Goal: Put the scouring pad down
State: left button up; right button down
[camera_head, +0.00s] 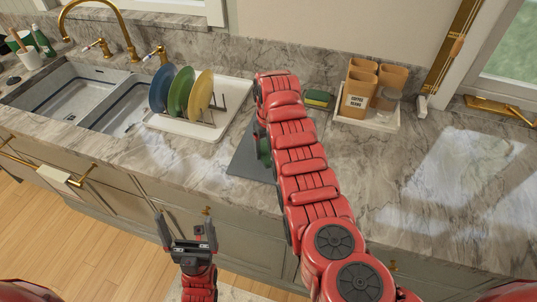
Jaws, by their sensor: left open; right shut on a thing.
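My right arm reaches from the lower right over the counter, and its own links hide most of my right gripper (259,130). A dark green piece, seemingly the scouring pad (263,150), shows at its left edge above the dark grey mat (243,160). The gripper is shut on it; whether the pad touches the mat cannot be told. My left gripper (187,238) is open and empty, low in front of the cabinets and away from the counter top. A green and yellow sponge (319,99) lies at the back, right of my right arm.
A white dish rack (227,116) with blue, green and yellow plates stands left of the mat. Brown canisters (357,89) stand on a white tray at the back. A double sink (75,97) is at the left. The counter (430,185) at the right is clear.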

aim_at(268, 155)
jog(key=shift+w+f+p, duration=0.1)
jog(key=shift+w+p, duration=0.05)
jog(key=shift+p, duration=0.2)
jog(key=shift+f, duration=1.6)
jog(key=shift+f, duration=0.25)
grip_release()
jog(key=shift+r, duration=0.15)
